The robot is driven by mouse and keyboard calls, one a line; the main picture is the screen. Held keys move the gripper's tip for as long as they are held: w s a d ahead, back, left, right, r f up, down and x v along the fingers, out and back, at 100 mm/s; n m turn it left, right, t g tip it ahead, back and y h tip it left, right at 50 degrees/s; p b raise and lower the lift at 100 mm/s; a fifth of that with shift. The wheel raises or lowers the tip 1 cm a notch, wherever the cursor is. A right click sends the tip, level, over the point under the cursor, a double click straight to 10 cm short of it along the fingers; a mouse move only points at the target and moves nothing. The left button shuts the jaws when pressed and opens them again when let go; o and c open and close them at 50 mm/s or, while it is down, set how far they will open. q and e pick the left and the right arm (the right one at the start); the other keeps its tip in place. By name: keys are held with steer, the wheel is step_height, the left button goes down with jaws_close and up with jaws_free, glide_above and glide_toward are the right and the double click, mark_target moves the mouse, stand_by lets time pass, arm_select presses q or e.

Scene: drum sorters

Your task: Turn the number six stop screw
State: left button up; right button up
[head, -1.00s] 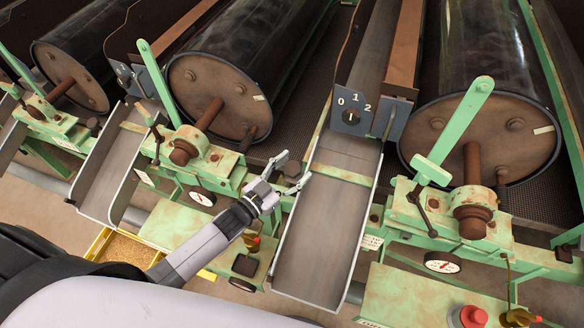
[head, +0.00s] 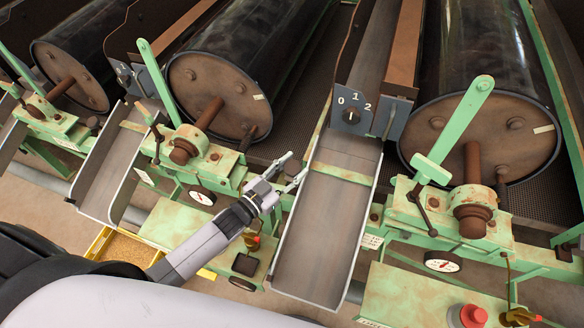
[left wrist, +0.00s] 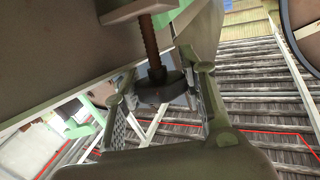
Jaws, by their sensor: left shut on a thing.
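My left gripper (head: 297,166) is beside the left edge of the middle metal chute, at the end of the green frame. In the left wrist view its two fingers (left wrist: 165,100) are on either side of a dark round knob at the lower end of a rusty threaded screw (left wrist: 150,45). The gripper is shut on this stop screw. In the head view the screw cannot be made out behind the fingers. I cannot read a number six on it. My right gripper is not in view.
The metal chute (head: 318,240) is right of the gripper, under a selector plate (head: 368,118) marked 0, 1, 2. Large dark drums (head: 215,95) stand behind. A green lever (head: 465,120), a gauge (head: 443,261) and a red button (head: 473,316) are at the right. A yellow tray (head: 122,246) is lower left.

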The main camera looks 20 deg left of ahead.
arm_select(q)
steer(key=shift+m+g+h+b, duration=0.3)
steer(key=shift+m+g+h, duration=0.5)
steer(key=shift+m+h, duration=0.35)
steer(key=o, duration=1.2)
steer(key=v, duration=1.2)
steer(key=shift+a, duration=0.1)
